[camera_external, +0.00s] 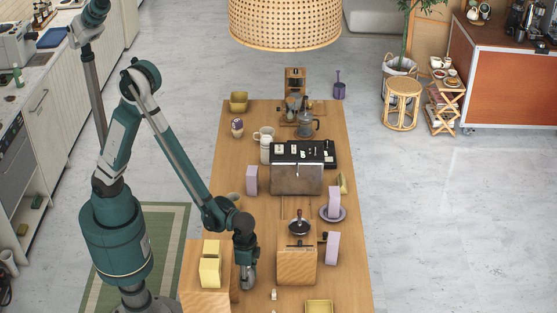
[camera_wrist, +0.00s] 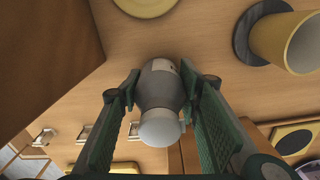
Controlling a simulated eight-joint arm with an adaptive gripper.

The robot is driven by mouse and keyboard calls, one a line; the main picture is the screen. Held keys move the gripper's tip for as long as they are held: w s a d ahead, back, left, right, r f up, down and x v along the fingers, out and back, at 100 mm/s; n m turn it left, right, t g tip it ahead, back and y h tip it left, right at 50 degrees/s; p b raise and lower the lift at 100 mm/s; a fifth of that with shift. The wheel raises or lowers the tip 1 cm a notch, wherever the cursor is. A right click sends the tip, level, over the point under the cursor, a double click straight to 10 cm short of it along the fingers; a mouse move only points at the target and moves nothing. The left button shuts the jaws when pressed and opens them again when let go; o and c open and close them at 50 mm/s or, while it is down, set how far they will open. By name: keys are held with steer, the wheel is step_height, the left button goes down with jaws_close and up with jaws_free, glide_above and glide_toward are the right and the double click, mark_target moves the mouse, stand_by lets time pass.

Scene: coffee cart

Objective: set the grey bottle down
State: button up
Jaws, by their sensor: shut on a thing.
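The grey bottle (camera_wrist: 158,84) is between the two green finger pads of my gripper (camera_wrist: 160,88) in the wrist view, with its pale rounded end towards the camera. My gripper is shut on it. In the external view my gripper (camera_external: 246,258) is low over the wooden table (camera_external: 350,285), between two wooden boxes, and the grey bottle (camera_external: 248,277) shows partly below the fingers. Whether the bottle touches the table cannot be told.
A wooden box (camera_external: 205,301) with a yellow item (camera_external: 210,265) on top is close on the left. Another wooden box (camera_external: 297,268) is close on the right. A yellow tray (camera_external: 319,307) lies at the front. A yellow cup (camera_wrist: 297,42) shows in the wrist view.

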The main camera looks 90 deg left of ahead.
steer(key=shift+f, duration=0.15)
steer(key=o, duration=1)
steer(key=shift+o, duration=0.2)
steer(key=shift+r, duration=6.2)
